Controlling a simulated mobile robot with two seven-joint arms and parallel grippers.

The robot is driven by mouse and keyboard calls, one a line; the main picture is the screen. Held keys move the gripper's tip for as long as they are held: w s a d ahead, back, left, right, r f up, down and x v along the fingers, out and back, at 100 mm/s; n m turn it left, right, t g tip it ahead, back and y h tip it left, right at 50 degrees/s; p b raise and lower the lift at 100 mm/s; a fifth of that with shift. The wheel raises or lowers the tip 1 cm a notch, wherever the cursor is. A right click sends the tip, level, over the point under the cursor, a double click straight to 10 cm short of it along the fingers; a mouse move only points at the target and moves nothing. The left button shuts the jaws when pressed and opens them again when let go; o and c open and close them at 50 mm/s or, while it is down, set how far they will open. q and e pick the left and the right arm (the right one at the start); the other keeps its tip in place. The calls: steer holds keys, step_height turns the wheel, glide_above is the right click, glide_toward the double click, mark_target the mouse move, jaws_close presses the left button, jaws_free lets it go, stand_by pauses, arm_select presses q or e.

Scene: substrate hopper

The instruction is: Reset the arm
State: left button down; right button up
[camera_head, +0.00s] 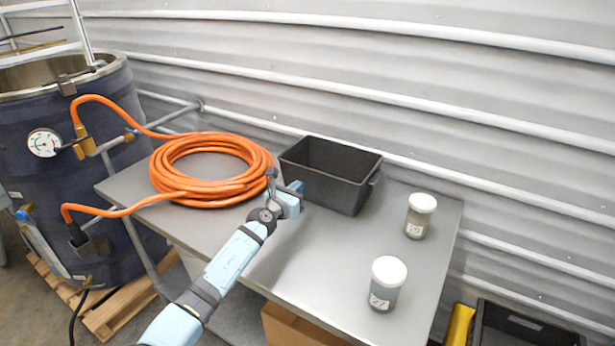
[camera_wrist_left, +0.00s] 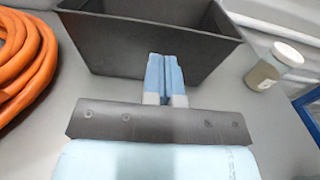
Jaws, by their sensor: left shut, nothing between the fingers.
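My left arm comes in from the lower left in the head view and reaches over the metal table (camera_head: 262,262). My left gripper (camera_head: 290,192) is at the front left of the black bin (camera_head: 322,176), between the bin and the orange hose coil. In the left wrist view, my left gripper (camera_wrist_left: 166,80) has its light-blue fingers together with nothing between them. The fingers overlap the near wall of the bin (camera_wrist_left: 120,45) in that view; whether they touch it I cannot tell. My right gripper is not in view.
An orange hose coil (camera_head: 212,190) lies on the table and connects to a dark blue tank (camera_head: 45,115) with a gauge (camera_head: 43,143). Two white-lidded jars (camera_head: 420,215) (camera_head: 387,284) stand at the right. The table's front middle is clear. A corrugated wall (camera_head: 400,75) is behind.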

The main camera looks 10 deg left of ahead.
arm_select(q)
steer(key=s+a+f+n, duration=0.1)
steer(key=s+f+n, duration=0.1)
steer(key=s, duration=0.3)
steer(key=s+a+f+n+y+p, duration=0.1)
steer(key=s+f+n, duration=0.2)
steer(key=s+n, duration=0.2)
steer(key=s+f+n, duration=0.2)
steer(key=s+n, duration=0.2)
steer(key=s, duration=0.2)
steer(key=shift+a+f+y+p, duration=0.2)
steer(key=shift+a+y+p, duration=0.15)
steer(key=shift+a+y, duration=0.05)
steer(key=s+f+n+g, duration=0.3)
steer(key=s+f+n, duration=0.1)
steer(key=s+n, duration=0.9)
steer(key=s+f+n+g+y, duration=0.1)
steer(key=s+f+n, duration=0.4)
steer(key=s+n, duration=0.8)
steer(key=s+g, duration=0.1)
steer(key=s, duration=0.5)
steer(key=shift+s+f+g+p, duration=0.3)
steer(key=shift+s+g, duration=0.1)
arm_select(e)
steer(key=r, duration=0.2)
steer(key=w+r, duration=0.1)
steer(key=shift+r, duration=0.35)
